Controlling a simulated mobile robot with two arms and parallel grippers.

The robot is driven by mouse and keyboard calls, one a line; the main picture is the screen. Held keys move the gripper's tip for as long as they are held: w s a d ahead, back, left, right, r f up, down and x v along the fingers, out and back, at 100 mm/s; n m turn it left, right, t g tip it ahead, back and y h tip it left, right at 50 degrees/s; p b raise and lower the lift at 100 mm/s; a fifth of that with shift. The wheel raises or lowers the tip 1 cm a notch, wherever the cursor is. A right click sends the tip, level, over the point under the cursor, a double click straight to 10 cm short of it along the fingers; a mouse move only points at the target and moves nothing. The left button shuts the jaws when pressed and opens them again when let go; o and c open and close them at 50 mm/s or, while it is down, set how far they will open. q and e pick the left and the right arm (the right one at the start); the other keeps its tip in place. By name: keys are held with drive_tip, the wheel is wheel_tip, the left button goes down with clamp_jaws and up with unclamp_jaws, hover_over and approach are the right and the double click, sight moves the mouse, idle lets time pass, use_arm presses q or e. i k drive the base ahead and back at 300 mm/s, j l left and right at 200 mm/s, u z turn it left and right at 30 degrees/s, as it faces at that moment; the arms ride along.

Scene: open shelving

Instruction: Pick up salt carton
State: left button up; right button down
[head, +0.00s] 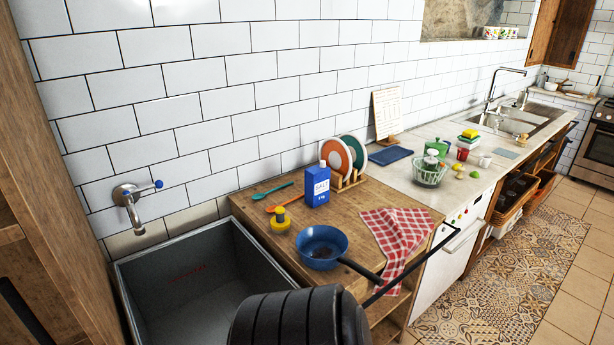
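No gripper fingers show in the head view, so I cannot see either gripper.
A blue pan (323,246), a yellow-topped jar (281,221), a teal spoon (272,191) and a red checked cloth (397,235) surround the carton. The dish rack (350,180) stands close on its right. A deep grey sink (205,285) is at left; tiled wall behind.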

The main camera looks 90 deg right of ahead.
sight(317, 178)
drive_tip(key=z, duration=2.85)
